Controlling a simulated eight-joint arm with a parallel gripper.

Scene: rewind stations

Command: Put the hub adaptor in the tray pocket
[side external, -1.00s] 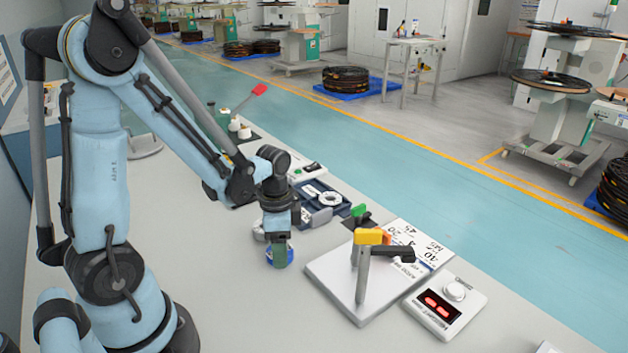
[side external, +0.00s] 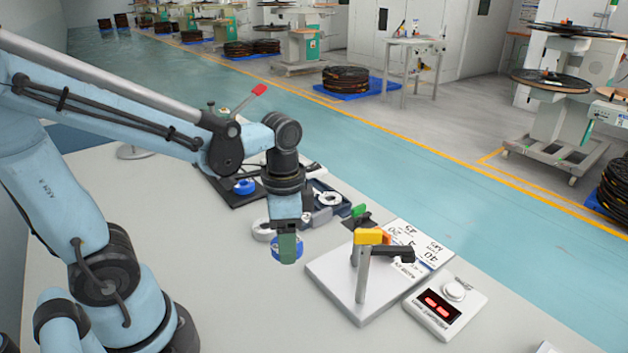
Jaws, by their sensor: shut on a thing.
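My gripper (side external: 287,255) points down over the bench and is shut on a blue round piece with a pale edge, which I take to be the hub adaptor (side external: 276,247). The green-grey fingers hide its middle. It appears to be held above the bench, though the gap below is hard to judge. The dark blue tray (side external: 344,206) is behind and to the right of the gripper. A white ring (side external: 330,198) shows at the tray, and a grey block stands at its front edge. The tray's pockets are partly hidden by my wrist and these pieces.
A pale grey ring (side external: 263,230) lies just left of my gripper. To the right stands a grey plate (side external: 335,285) with an upright post and yellow-topped clamp, then a box with a red display (side external: 440,306). A dark base with a blue piece (side external: 245,186) is behind.

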